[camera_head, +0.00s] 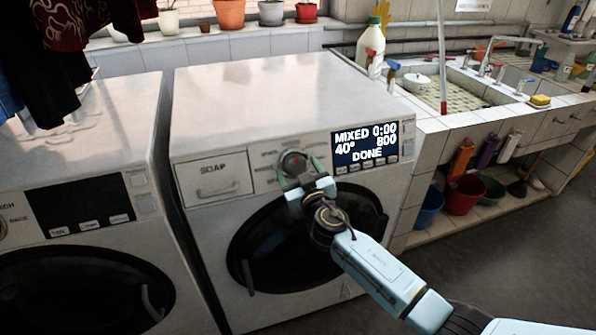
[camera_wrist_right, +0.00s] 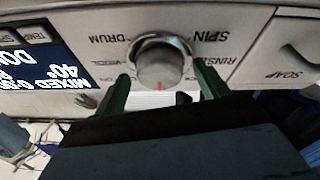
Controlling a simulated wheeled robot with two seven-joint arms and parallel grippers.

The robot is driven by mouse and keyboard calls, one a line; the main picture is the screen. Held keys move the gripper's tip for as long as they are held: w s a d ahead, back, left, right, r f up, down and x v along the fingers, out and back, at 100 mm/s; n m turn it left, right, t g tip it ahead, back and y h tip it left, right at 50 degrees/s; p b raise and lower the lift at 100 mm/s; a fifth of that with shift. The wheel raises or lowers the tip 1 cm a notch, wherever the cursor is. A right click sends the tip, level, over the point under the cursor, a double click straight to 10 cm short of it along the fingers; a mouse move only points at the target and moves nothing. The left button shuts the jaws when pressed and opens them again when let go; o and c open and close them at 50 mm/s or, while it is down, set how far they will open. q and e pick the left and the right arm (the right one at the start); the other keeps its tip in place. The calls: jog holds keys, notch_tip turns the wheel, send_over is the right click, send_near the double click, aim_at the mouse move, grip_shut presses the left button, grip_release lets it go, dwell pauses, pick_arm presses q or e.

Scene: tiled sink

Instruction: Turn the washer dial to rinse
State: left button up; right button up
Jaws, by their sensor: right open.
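The washer dial (camera_head: 293,161) is a round grey knob on the front panel of the right-hand washer (camera_head: 270,95). In the right wrist view, the dial (camera_wrist_right: 160,66) appears upside down with its panel, and its red mark points to the bottom of the picture. The RINSE label (camera_wrist_right: 218,60) is to the right of the dial there, below SPIN. My right gripper (camera_head: 300,172) is open at the dial, with its green fingers (camera_wrist_right: 162,90) on either side of it. I cannot tell whether they touch it. My left gripper is not in view.
The display (camera_head: 364,146) right of the dial reads MIXED, 40°, 0:00, 800, DONE. A soap drawer (camera_head: 214,176) is left of the dial and the dark round door (camera_head: 285,255) is below. A second washer (camera_head: 80,200) stands at left, and a tiled sink (camera_head: 455,92) at right.

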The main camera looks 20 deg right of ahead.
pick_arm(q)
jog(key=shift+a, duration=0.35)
pick_arm(e)
jog(key=shift+w, duration=0.25)
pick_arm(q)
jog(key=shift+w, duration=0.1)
pick_arm(e)
jog(key=c, duration=1)
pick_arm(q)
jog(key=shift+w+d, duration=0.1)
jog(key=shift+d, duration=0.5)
pick_arm(e)
jog(key=shift+o, duration=0.2)
